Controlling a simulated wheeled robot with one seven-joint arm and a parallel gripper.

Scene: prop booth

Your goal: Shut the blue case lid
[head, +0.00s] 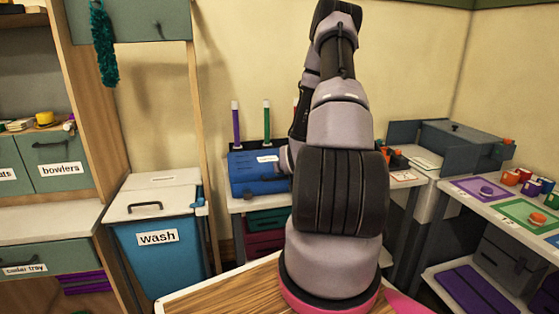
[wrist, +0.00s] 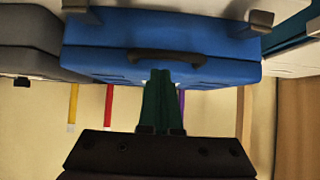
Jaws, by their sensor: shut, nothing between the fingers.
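The blue case (head: 255,172) sits on a white-topped stand in the head view, left of my arm, with a white label on it. It also fills the upper middle of the wrist view (wrist: 110,45), with a dark handle (wrist: 167,57) along its edge. Its lid looks down or nearly down; I cannot tell whether it is fully shut. My gripper (wrist: 160,73) has its dark green fingers together and empty, tips at the case edge by the handle; I cannot tell if they touch. In the head view my arm hides the gripper and the case's right end.
A grey case (wrist: 30,45) lies beside the blue one in the wrist view. Coloured upright sticks (head: 267,118) stand behind it. A blue wash bin (head: 158,245) stands left. A table with coloured mats (head: 525,213) and small cups is right. A wooden top (head: 230,292) is in front.

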